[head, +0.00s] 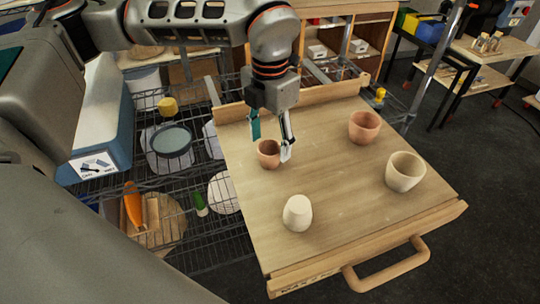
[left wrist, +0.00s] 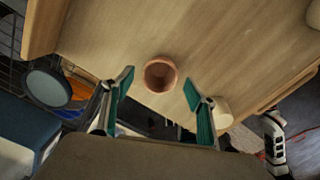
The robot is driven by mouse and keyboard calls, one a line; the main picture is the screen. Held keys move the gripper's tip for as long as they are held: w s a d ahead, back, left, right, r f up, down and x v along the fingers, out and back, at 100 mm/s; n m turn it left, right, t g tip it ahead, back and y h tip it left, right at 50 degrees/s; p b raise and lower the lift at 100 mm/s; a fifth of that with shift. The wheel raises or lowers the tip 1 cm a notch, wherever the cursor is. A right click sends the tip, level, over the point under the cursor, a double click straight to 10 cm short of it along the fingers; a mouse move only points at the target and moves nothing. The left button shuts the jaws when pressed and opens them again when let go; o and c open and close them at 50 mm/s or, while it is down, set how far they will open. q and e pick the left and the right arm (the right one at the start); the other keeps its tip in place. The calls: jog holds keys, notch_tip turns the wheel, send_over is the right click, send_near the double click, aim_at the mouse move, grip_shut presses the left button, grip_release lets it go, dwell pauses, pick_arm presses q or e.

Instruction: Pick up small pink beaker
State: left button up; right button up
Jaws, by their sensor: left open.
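The small pink beaker (head: 268,154) stands upright on the wooden tray (head: 330,225), toward its left side. My left gripper (head: 270,138) is over it, pointing down, with its fingers apart. In the left wrist view the beaker (left wrist: 160,75) lies a little beyond the two fingertips (left wrist: 158,83), centred between them, with its open mouth facing the camera. The gripper is open and empty. I cannot tell from these views how much height is left between the fingertips and the rim.
A larger pink beaker (head: 364,127) and a cream beaker (head: 405,171) stand on the tray's right side. An upside-down cream cup (head: 298,213) stands near the front. The tray has a raised back edge and a front handle (head: 388,266). Wire shelves (head: 190,200) lie to the left.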

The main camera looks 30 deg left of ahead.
pick_arm(q)
notch_tip(320, 180, down, 3)
jog(key=shift+r, duration=0.2)
jog(key=shift+f, duration=0.1)
jog(key=c, duration=1.2)
pick_arm(e)
jog(key=shift+w+r, duration=0.25)
jog(key=shift+w, duration=0.05)
pick_arm(q)
jog(key=shift+w, duration=0.1)
pick_arm(e)
jog(key=shift+f, duration=0.1)
